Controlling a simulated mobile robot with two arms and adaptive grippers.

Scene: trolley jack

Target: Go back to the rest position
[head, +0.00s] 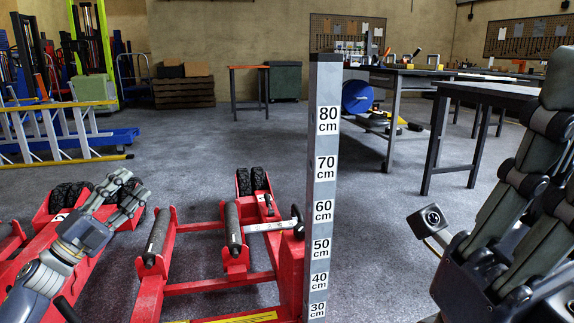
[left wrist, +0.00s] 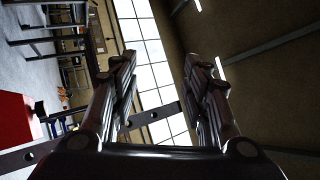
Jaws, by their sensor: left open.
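The red trolley jack (head: 205,285) stands on the grey floor in the lower middle of the head view, with black rollers and a short lever. An upright measuring post (head: 325,190), marked 30 to 80 cm, stands at its right side. My left gripper (head: 130,190) is above the red equipment at the lower left, open and empty.
A dark workbench (head: 490,92) stands at the right, with another behind it holding tools. A small table (head: 248,68) is at the back. A ladder (head: 60,125) lies left. The floor between the post and the benches is free.

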